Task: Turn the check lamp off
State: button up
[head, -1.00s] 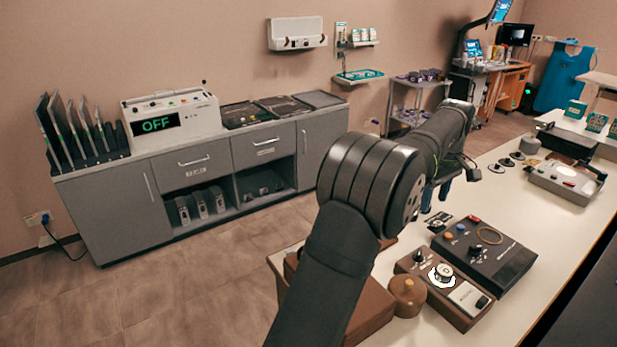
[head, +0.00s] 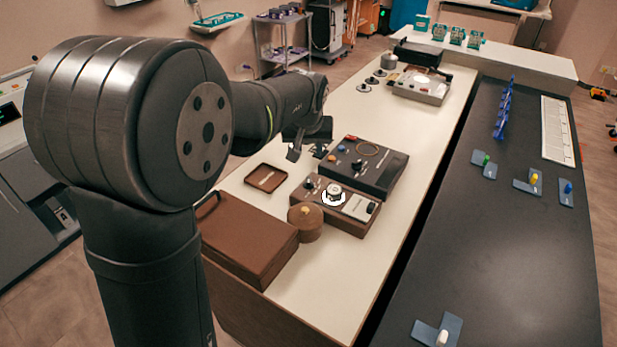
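No label naming a check lamp is readable. A brown control box (head: 320,208) on the white table carries a bright white round piece (head: 333,196) with a knob on it, a small dark knob (head: 309,184) and a dark switch (head: 372,207) at its right end. A dark panel (head: 385,178) with coloured buttons and a ring-shaped loop stands right behind it. My gripper (head: 296,150) is above the table, left of the dark panel and behind the brown box, apart from the box. Its fingers are small and partly hidden, so their opening is unclear.
A round brown pot (head: 305,222), a brown case (head: 250,240) and a small tray (head: 266,178) are close to the control box. A grey device (head: 420,88) stands farther back. A dark bench (head: 500,255) with coloured levers lies right.

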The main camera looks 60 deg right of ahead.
aim_at(309, 180)
jog(key=x, duration=1.6)
jog(key=shift+d+f, duration=0.1)
jog(key=shift+f, duration=0.25)
jog(key=shift+s, duration=0.1)
grip_shut()
